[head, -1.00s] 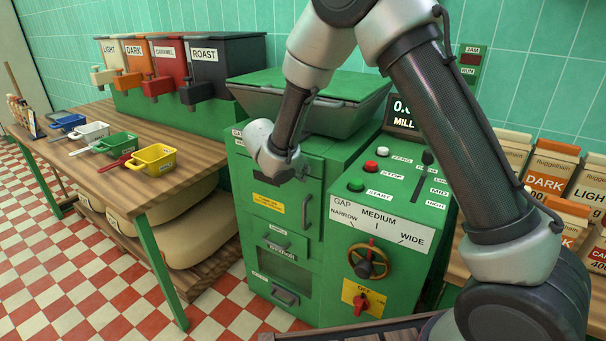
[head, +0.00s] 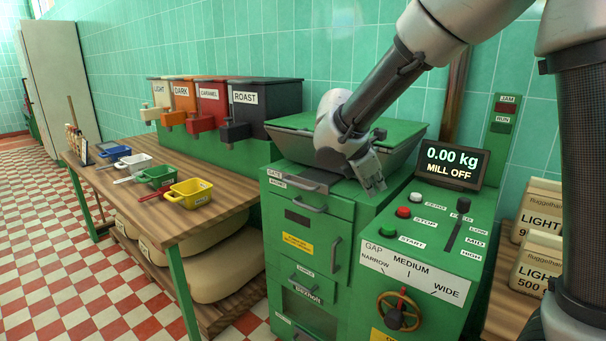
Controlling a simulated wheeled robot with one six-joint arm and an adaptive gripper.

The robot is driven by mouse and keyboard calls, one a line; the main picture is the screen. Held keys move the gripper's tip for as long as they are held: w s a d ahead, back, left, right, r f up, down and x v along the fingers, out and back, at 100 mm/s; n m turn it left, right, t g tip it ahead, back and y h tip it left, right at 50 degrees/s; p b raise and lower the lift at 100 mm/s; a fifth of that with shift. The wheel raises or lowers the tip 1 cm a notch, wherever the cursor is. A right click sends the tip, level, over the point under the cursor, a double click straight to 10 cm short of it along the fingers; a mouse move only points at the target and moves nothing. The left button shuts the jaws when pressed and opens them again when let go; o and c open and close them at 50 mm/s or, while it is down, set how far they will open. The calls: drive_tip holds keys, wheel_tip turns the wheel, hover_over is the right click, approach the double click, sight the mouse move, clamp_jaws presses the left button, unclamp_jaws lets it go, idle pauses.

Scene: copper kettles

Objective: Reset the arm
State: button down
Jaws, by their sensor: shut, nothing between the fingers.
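My arm reaches in from the upper right of the head view, over the green mill (head: 310,215). My gripper (head: 374,184) is shut and empty. It hangs in front of the hopper (head: 405,150), to the left of the start and stop buttons, with its fingers pointing down and right. Whether it touches the mill top cannot be told. The wrist hides part of the hopper.
The display (head: 451,165) reads 0.00 kg, MILL OFF. The gap wheel (head: 398,311) is on the mill front. On the left, a wooden table (head: 190,222) holds several coloured scoops, with labelled bins (head: 264,108) behind. Coffee bags (head: 540,262) stand at right.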

drive_tip(key=s+d+r+m+g+y, duration=0.1)
drive_tip(key=s+d+r+m, duration=0.4)
drive_tip(key=s+d+m, duration=0.45)
drive_tip(key=s+d+m+y, duration=0.1)
drive_tip(key=s+d+m, duration=0.1)
drive_tip(key=s, duration=0.4)
drive_tip(key=s+d+m+y, duration=0.2)
drive_tip(key=s+d+m, duration=0.1)
drive_tip(key=s+m, duration=0.2)
drive_tip(key=s+d+r+m+y, duration=0.1)
drive_tip(key=s+d+m, duration=0.2)
drive_tip(key=s, duration=0.3)
drive_tip(key=shift+s+m+t+y, duration=0.3)
drive_tip(key=shift+s+m+y, duration=0.1)
drive_tip(key=shift+m, duration=0.15)
